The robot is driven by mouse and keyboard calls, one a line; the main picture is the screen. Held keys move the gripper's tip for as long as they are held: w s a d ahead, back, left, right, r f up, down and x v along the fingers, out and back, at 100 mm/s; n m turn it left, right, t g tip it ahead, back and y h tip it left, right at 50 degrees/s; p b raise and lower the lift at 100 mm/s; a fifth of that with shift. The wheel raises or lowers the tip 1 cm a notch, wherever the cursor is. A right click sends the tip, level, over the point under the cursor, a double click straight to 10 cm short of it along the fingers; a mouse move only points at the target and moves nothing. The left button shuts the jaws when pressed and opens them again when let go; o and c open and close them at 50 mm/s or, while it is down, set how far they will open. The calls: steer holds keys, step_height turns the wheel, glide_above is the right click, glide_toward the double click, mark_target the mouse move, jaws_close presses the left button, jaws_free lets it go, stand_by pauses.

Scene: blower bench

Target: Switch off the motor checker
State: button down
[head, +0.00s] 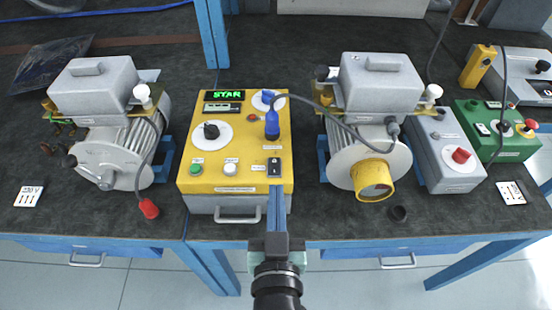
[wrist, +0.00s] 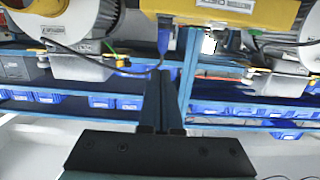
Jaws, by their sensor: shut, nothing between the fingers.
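The motor checker (head: 205,150) is a yellow-topped box in the middle of the bench in the head view. Its display (head: 224,95) is lit with green "STAR". A black rocker switch (head: 275,167) sits at the front right of its panel. A green button (head: 196,169), a white button (head: 230,169) and a black knob (head: 211,130) are also on the panel. My gripper (head: 276,188) is shut and empty, its fingertips at the panel's front edge just below the switch; I cannot tell whether they touch. In the wrist view, my gripper (wrist: 161,72) points toward the yellow panel (wrist: 255,12).
A blue plug (head: 272,125) with a grey cable stands in the panel near the switch. Motors stand left (head: 112,155) and right (head: 345,160). A grey box with a red knob (head: 461,155) and a green box (head: 480,125) stand farther right.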

steer(key=shift+w, duration=0.1)
glide_above(276, 173)
steer(key=shift+s+f, duration=0.25)
steer(key=shift+f, duration=0.3)
steer(key=f, duration=0.2)
steer(key=shift+w+f, duration=0.2)
steer(key=shift+f, duration=0.15)
steer(key=shift+w+f, duration=0.1)
steer(key=shift+f, duration=0.6)
